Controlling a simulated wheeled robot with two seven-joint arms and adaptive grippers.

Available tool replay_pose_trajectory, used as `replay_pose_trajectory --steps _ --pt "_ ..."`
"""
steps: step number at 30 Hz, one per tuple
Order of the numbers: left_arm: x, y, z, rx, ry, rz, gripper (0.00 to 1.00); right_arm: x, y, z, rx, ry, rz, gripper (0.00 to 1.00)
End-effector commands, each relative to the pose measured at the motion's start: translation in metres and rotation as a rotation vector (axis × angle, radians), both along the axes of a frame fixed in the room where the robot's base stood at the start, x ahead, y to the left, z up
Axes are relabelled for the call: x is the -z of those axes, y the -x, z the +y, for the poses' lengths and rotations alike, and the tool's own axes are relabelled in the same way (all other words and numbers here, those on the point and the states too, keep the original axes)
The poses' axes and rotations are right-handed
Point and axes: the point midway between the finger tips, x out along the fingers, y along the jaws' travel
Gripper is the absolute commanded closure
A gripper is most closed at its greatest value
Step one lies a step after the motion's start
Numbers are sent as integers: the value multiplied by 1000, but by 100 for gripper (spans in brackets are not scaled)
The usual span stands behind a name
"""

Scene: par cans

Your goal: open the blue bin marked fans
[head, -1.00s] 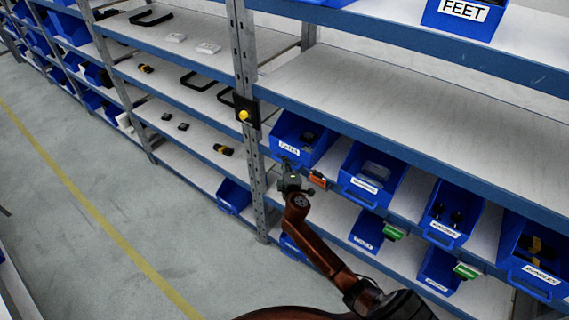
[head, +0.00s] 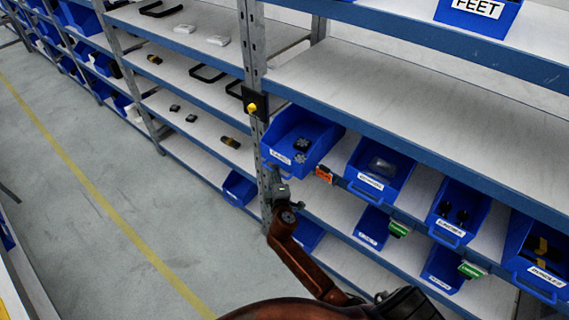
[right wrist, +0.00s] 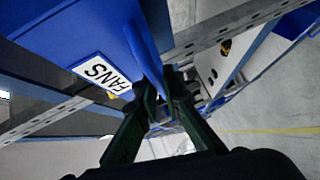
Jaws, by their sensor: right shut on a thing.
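The blue bin marked FANS (head: 322,133) is on a middle shelf just right of the upright post in the head view, with dark parts inside. It juts out past the shelf edge, farther than its neighbours. In the right wrist view, the bin (right wrist: 85,30) fills the upper left, its white FANS label (right wrist: 103,73) plain to read. My right gripper (head: 272,178) is at the bin's front, below the label. In the right wrist view, its fingers (right wrist: 167,78) are shut on the bin's front handle edge. My left gripper is not in view.
A steel post (head: 254,50) with a yellow knob (head: 252,107) stands close left of the bin. An orange tag (head: 324,175) is on the shelf edge beside it. Another blue bin (head: 385,160) stands to the right. The floor (head: 90,210) on the left is open.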

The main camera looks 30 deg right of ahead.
Motion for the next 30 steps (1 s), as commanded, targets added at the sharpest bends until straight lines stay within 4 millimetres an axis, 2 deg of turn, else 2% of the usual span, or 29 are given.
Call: replay_pose_trajectory --steps 1,6,12,26,27,30 --pt "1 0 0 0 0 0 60 2 5 11 0 -4 2 100" --pt "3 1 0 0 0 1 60 2 16 38 0 -4 1 100" --pt "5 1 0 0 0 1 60 1 24 55 1 0 1 100" --pt "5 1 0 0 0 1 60 1 25 61 0 1 1 100" --pt "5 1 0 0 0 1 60 1 26 61 0 1 1 92" --pt "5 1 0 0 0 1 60 1 25 61 0 1 0 85"
